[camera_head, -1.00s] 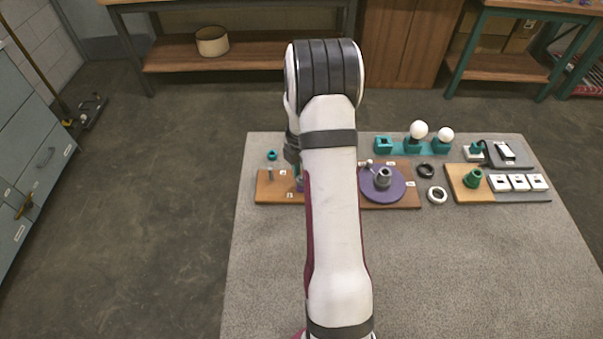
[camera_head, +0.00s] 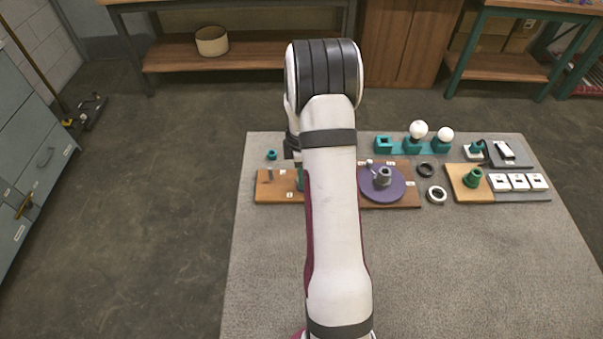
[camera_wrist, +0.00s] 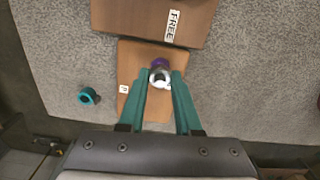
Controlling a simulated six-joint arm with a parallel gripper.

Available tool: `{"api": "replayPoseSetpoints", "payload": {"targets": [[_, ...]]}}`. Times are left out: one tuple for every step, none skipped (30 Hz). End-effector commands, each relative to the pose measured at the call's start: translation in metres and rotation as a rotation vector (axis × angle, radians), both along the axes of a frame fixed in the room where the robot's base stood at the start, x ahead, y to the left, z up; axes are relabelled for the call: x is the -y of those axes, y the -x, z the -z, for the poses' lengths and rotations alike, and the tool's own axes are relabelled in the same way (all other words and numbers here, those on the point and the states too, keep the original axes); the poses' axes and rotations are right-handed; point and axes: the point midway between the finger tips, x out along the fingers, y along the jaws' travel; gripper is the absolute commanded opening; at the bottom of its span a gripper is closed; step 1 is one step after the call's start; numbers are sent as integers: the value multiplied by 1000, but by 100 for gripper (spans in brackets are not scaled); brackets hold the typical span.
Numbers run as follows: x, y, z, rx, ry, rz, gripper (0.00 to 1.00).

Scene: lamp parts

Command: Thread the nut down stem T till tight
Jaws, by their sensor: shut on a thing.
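My gripper (camera_wrist: 161,80) points down with two teal fingers, their tips closed on a small grey-white ring-like piece, apparently the nut (camera_wrist: 160,76). A purple part (camera_wrist: 157,64) shows just beyond it, low between the tips. Stem T cannot be made out clearly; the nut and fingers cover that spot, so how far the nut is threaded cannot be told. Below them is a wooden board (camera_wrist: 131,62) with a small white label. In the head view my arm hides most of the gripper; a bit of teal finger (camera_head: 300,179) shows at its left edge.
A loose teal ring (camera_wrist: 88,96) lies left of the board; it also shows in the head view (camera_head: 271,155). A purple disc (camera_head: 380,184) with a grey socket is to the right. The front mat is clear.

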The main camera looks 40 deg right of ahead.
Motion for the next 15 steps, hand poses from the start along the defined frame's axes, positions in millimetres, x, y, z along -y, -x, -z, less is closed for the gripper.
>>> {"api": "replayPoseSetpoints", "payload": {"targets": [[-1, 0, 2, -2, -1, 0, 0], [-1, 0, 2, -2, -1, -1, 0], [-1, 0, 2, -2, -1, -2, 0], [-1, 0, 2, -2, -1, -2, 0], [-1, 0, 2, -2, -1, -2, 0], [-1, 0, 2, -2, -1, 16, 0], [-1, 0, 2, -1, -1, 55, 0], [-1, 0, 2, -2, -2, 117, 0], [-1, 0, 2, -2, -2, 221, 0], [-1, 0, 2, -2, -2, 299, 0], [-1, 1, 2, -2, -2, 373, 0], [-1, 1, 2, -2, -2, 459, 0], [-1, 1, 3, -2, -2, 510, 0], [-1, 1, 3, -2, -2, 549, 0], [-1, 1, 3, -2, -2, 582, 0]]}}
